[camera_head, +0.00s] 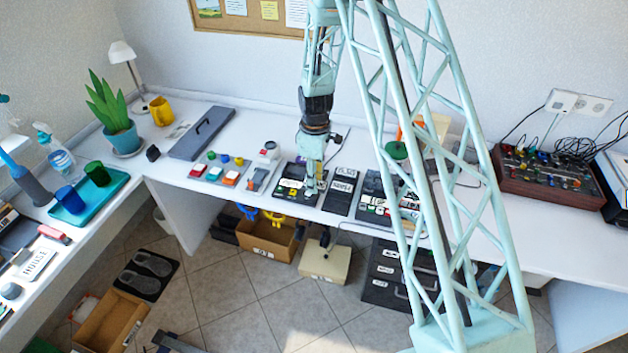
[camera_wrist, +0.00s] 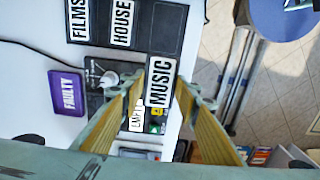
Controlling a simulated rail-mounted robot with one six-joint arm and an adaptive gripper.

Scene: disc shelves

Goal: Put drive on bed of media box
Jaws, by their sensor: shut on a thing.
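My gripper (camera_wrist: 160,88) points down and is shut on a drive with a white MUSIC label (camera_wrist: 160,80), seen between its yellow-padded fingers in the wrist view. In the head view my gripper (camera_head: 312,190) is over the black box with small coloured buttons (camera_head: 287,184), likely the media box. The wrist view shows part of this box (camera_wrist: 95,101), with a pale knob and a partly covered LAMP label. The fingers and drive hide much of it, so I cannot tell whether the drive touches its bed.
A black rack with FILMS and HOUSE labels (camera_wrist: 145,31) lies beside the box. A purple FAULTY tray (camera_wrist: 67,93) is on its other side. Another black device (camera_head: 373,199) stands to the right in the head view. The table's front edge is close.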

